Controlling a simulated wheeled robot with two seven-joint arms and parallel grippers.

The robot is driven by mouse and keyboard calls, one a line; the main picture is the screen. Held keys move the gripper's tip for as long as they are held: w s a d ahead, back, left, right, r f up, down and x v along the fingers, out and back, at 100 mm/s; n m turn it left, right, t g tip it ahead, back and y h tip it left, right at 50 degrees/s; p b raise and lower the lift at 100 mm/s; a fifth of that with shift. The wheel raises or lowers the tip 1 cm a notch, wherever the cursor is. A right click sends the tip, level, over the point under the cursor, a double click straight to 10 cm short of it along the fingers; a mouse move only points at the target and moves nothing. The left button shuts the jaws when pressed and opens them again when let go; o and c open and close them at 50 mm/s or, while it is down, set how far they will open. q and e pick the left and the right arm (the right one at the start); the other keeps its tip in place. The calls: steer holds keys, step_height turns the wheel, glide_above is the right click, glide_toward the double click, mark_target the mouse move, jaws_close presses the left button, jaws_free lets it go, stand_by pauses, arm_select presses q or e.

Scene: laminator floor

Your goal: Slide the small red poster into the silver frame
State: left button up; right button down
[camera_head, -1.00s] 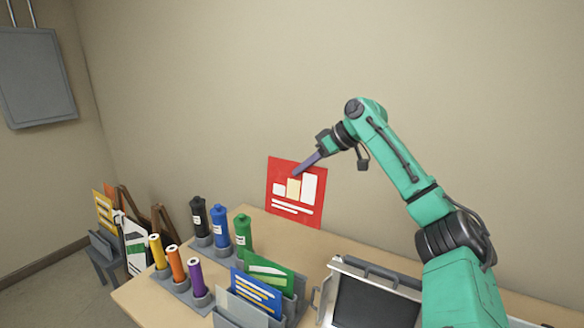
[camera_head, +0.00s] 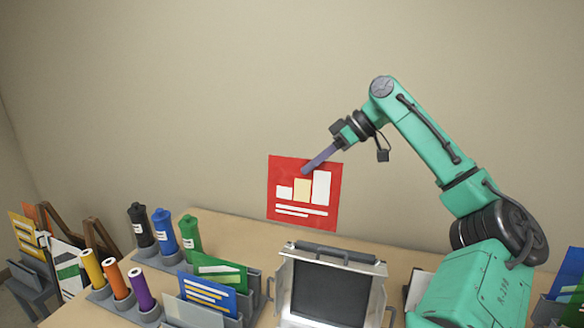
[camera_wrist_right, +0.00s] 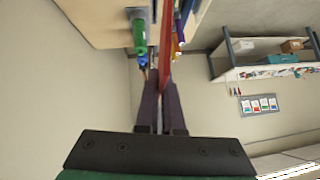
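The small red poster (camera_head: 287,216), with white and cream shapes, is upright in the air in front of the wall. My right gripper (camera_head: 307,170) is shut on its upper edge. In the right wrist view the poster (camera_wrist_right: 166,45) shows edge-on between the fingers (camera_wrist_right: 160,88). The silver frame (camera_head: 284,288) has a dark panel and a grey handle on top. It stands on the bench below the poster and a little to its right, apart from it. Its lower part is cut off by the picture edge. My left gripper is not in view.
On the wooden bench (camera_head: 235,226), black, blue and green bottles (camera_head: 164,232) and coloured tubes (camera_head: 117,283) stand at left. A grey rack with green and blue cards (camera_head: 207,297) is close left of the frame. More cards (camera_head: 570,292) are at far right.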

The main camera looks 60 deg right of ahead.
steer(key=s+d+f+b, duration=0.1)
steer(key=s+f+b, duration=0.1)
steer(key=s, duration=0.7)
steer(key=shift+d+f+b, duration=0.15)
steer(key=shift+f+b, duration=0.05)
steer(key=shift+b, duration=0.45)
steer(key=shift+s+r, duration=0.1)
steer(key=shift+f+b, duration=0.2)
steer(key=shift+b, duration=0.45)
stand_by(0.5)
